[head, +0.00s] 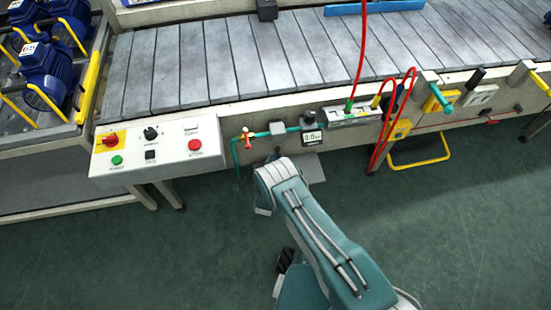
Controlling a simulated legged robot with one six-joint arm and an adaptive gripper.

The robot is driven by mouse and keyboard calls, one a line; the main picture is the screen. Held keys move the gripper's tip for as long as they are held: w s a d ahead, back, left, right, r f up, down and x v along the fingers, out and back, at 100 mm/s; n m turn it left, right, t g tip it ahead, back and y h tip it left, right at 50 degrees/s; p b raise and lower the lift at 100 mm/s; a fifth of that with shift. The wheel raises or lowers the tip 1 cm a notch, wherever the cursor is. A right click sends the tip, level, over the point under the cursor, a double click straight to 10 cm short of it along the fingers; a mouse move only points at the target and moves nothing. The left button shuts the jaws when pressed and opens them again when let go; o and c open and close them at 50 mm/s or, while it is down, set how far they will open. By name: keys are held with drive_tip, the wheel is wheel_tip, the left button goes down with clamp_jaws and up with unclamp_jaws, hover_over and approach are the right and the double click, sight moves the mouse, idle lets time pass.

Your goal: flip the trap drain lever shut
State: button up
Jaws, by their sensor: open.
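A control box (160,148) with knobs and buttons stands left of the pipe. Red hoses (378,135) hang to the right, near a yellow frame (420,160). Blue motors (48,70) stand in a rack at far left. The green floor (160,255) in front is clear.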

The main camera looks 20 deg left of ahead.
clamp_jaws()
drive_tip(key=shift+a+r+m+h, duration=0.1)
drive_tip(key=shift+a+m+h, duration=0.1)
drive_tip(key=shift+m+h, duration=0.75)
drive_tip(key=shift+a+f+m+h, duration=0.1)
drive_tip(key=shift+a+m+h, duration=0.15)
drive_tip(key=shift+m+h, duration=0.75)
drive_tip(key=shift+a+r+m+h, duration=0.1)
drive_tip(key=shift+a+m+h, duration=0.2)
drive_tip(key=shift+h, duration=1.25)
drive_tip(key=shift+w, duration=0.1)
unclamp_jaws()
